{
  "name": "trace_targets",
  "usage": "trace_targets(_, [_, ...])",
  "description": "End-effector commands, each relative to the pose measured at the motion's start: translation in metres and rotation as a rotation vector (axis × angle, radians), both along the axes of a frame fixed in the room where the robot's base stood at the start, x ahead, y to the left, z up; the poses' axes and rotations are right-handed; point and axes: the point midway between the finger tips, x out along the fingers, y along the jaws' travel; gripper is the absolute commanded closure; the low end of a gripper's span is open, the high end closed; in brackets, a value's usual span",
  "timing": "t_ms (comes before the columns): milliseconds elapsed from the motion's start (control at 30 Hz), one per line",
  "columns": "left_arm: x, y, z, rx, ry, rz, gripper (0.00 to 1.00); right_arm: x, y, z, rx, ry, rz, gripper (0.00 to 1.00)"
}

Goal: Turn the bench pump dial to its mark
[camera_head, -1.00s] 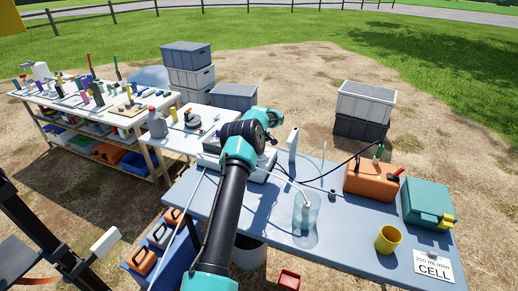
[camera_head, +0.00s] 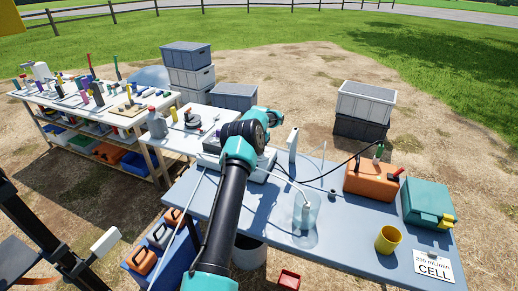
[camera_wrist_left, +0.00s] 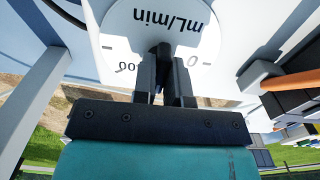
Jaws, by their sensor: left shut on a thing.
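In the left wrist view the pump dial (camera_wrist_left: 120,22) is a white round face printed "mL/min", with tick marks and numerals partly covered by my fingers. My left gripper (camera_wrist_left: 165,62) is shut on the dark knob (camera_wrist_left: 163,48) at the dial's middle. The knob's pointer and the exact mark it faces are hidden. In the head view my left arm reaches over the pale pump (camera_head: 262,172) on the blue bench (camera_head: 345,235) and hides the dial and gripper tips. A card (camera_head: 434,263) at the bench's right end reads about "250 mL/min CELL". My right gripper is not in view.
A clear beaker (camera_head: 306,212) with a tube stands right of the pump. An orange case (camera_head: 370,180), a teal case (camera_head: 425,203) and a yellow cup (camera_head: 388,239) stand farther right. A white side table (camera_head: 172,141) with bottles is at the back left.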

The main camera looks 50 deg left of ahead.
Motion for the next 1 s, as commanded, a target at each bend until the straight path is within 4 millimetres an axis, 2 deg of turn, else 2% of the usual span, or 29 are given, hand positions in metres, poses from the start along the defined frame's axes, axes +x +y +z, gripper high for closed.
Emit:
trace_targets(433, [0.0001,0.0,0.0004,0.0,0.0,-0.065,1.0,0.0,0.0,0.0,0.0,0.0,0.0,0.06])
trace_targets(733, [0.0,0.0001,0.0004,0.0,0.0,-0.292,1.0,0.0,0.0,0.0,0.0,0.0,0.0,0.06])
trace_targets(1000, [0.0,0.0001,0.0004,0.0,-0.001,-0.33,1.0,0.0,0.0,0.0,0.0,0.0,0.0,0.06])
